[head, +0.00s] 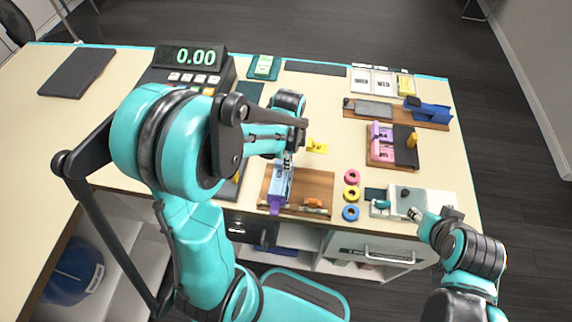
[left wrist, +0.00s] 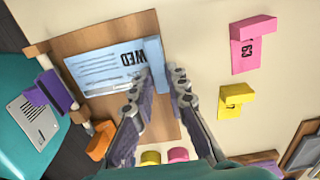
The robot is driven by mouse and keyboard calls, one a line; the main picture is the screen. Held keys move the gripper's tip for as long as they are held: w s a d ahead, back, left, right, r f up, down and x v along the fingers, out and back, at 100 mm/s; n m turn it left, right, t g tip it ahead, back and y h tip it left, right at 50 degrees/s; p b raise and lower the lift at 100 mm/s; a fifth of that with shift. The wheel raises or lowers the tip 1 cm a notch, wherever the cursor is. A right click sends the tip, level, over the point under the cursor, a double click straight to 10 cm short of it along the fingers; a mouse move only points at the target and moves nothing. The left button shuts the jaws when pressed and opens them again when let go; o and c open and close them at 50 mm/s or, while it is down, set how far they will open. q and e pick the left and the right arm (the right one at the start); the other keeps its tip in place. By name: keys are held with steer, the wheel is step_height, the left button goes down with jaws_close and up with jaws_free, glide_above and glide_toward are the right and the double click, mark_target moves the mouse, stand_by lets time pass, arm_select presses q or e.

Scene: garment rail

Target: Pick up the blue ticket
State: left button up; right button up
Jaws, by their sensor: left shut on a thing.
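The blue ticket (head: 281,180) is on a brown wooden board near the front edge of the counter. In the left wrist view the ticket (left wrist: 100,72) is light blue with "WED" and printed lines, and has a raised blue tab along one edge. My left gripper (head: 288,158) points down at the ticket. In the left wrist view its fingers (left wrist: 162,76) are on either side of the tab, shut on it. Whether the ticket is off the board is hard to tell. My right gripper (head: 416,213) is at the right, near a pale grey device; its fingers are too small to read.
The brown board (head: 315,185) also bears an orange piece (head: 314,202) and a purple piece (head: 275,206). A yellow ticket (left wrist: 234,98) and a pink ticket (left wrist: 250,48) lie beside it. Pink, yellow and blue rings (head: 351,194) stand to its right. A register (head: 188,70) stands behind on the left.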

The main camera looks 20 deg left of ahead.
arm_select(q)
step_height(320, 180, up, 5)
steer(key=shift+d+f+p, duration=0.15)
steer(key=shift+f+p, duration=0.05)
steer(key=shift+p, duration=0.6)
steer(key=d+r+p, duration=0.6)
steer(key=d+r, duration=0.5)
steer(key=shift+s+d+r, duration=0.15)
steer(key=shift+s+d, duration=0.05)
